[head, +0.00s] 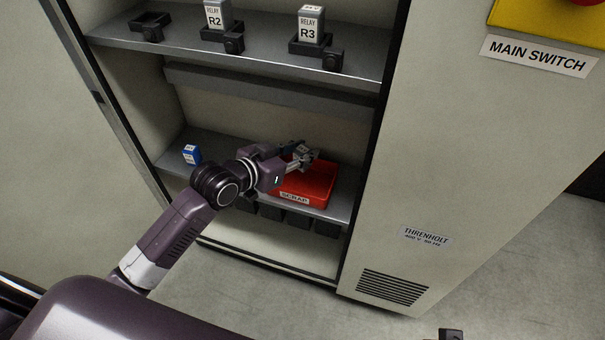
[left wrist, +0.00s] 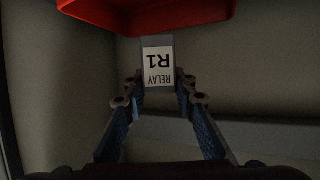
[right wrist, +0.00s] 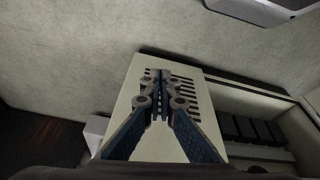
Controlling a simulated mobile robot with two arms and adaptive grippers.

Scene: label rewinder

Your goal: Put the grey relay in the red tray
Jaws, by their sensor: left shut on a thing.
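The grey relay (head: 304,152) is held in my left gripper (head: 298,160). In the left wrist view the relay (left wrist: 158,48) sits between the fingers, its white label "RELAY R1" upside down. The red tray (head: 318,190), with a "SCRAP" label on its front, stands on the lower cabinet shelf. In the head view the relay appears over the tray's back part; its exact height above it is hard to tell. The tray (left wrist: 150,14) also shows at the top of the left wrist view. My right gripper (right wrist: 161,80) is shut and empty, low outside the cabinet.
A small blue relay (head: 191,154) stands on the lower shelf (head: 342,208) to the left. The upper shelf (head: 265,52) holds relays R2 (head: 217,16) and R3 (head: 310,26) in black sockets and an empty socket (head: 150,26). The cabinet's side walls bound the space.

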